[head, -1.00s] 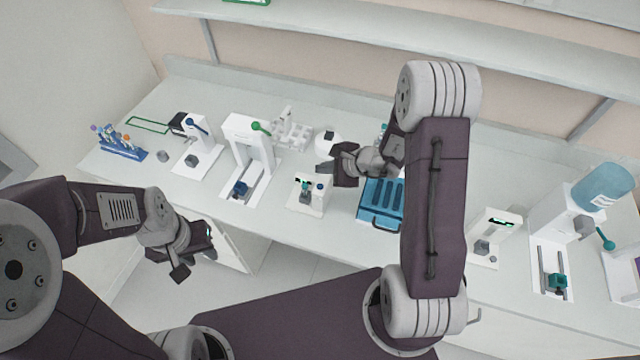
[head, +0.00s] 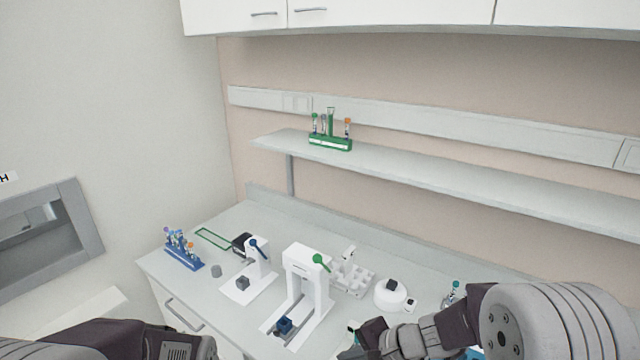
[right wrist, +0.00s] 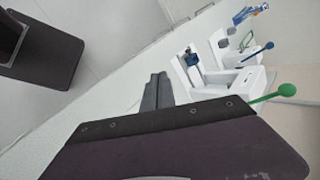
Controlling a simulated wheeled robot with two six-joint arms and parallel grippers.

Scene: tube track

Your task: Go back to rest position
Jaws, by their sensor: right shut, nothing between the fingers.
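My right gripper (head: 368,340) is at the bottom of the head view, over the front of the bench. It also shows in the right wrist view (right wrist: 157,92), where its fingers are together with nothing between them. My left arm shows only as a dark link at the bottom left of the head view. The left gripper is out of the frame.
The bench (head: 230,222) carries a blue tube rack (head: 184,257), a small device with a blue lever (head: 256,262), a white press with a green lever (head: 305,272) and a round white device (head: 390,294). A green rack (head: 331,143) stands on the shelf (head: 430,178) above.

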